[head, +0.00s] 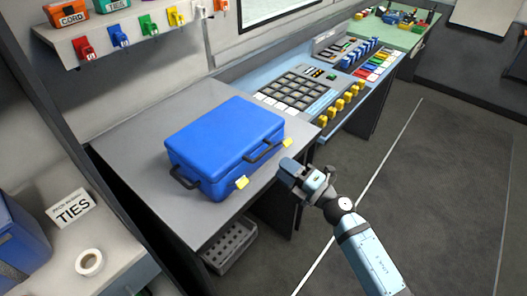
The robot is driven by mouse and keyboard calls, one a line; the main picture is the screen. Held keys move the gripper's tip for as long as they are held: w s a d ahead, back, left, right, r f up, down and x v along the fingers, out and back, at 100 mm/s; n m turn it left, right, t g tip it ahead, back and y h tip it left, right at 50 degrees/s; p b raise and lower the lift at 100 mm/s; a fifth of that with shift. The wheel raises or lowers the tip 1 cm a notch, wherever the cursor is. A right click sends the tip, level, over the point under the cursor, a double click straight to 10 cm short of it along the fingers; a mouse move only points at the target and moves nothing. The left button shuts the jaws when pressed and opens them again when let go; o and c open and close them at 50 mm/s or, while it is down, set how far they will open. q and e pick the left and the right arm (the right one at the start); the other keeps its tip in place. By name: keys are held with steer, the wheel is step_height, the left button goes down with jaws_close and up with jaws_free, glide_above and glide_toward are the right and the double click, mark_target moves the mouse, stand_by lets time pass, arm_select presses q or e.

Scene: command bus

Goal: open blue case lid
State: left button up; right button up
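The blue case (222,140) lies on the grey desk (150,138) with its lid down. Its front face has a dark handle (258,151) and two yellow latches, one at the near corner (241,183) and one at the right (287,142). Another dark handle (183,178) is on its left side. My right gripper (287,172) is beside the front of the case, off the desk's front edge, apparently not touching the case. Its fingers are small and foreshortened, so their opening cannot be made out. My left gripper is out of view.
A console with buttons and yellow switches (340,104) adjoins the desk at the right. A grey crate (229,246) is under the desk. A shelf at lower left holds a TIES sign (70,208), a tape roll (90,262) and a blue bin (20,240). The floor at right is clear.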

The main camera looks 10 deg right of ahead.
mark_target(263, 152)
steer(key=x, duration=0.7)
steer(key=shift+w+a+p, duration=0.15)
steer(key=shift+w+p, duration=0.15)
jaws_close()
